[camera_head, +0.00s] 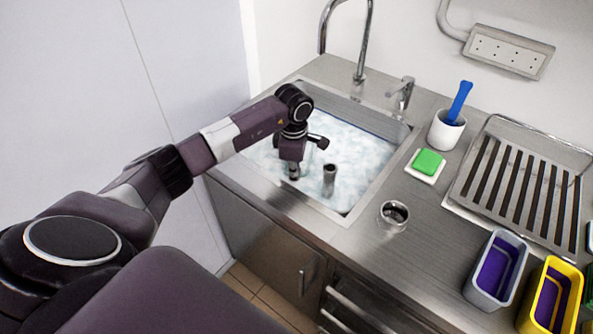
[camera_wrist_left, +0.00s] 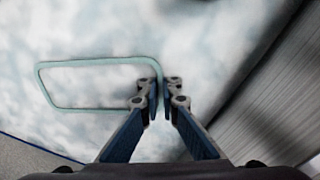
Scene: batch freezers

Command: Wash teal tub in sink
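The teal tub (camera_wrist_left: 90,62) shows in the left wrist view only as a thin pale teal rim. White suds fill its outline and hide its walls. My left gripper (camera_wrist_left: 159,92) has its fingers closed on the rim's right side. In the head view my left gripper (camera_head: 294,174) points down into the sink (camera_head: 236,176), its tips at the suds (camera_head: 362,160). The tub cannot be made out there. My right gripper is not in view.
A metal standpipe (camera_head: 329,180) rises from the suds close right of the gripper. A tall faucet (camera_head: 362,50) stands behind. Right of the sink are a metal ring (camera_head: 393,215), green sponge (camera_head: 427,162), white cup with blue brush (camera_head: 446,130), drain rack (camera_head: 515,190), and grey (camera_head: 495,270) and yellow (camera_head: 550,295) tubs.

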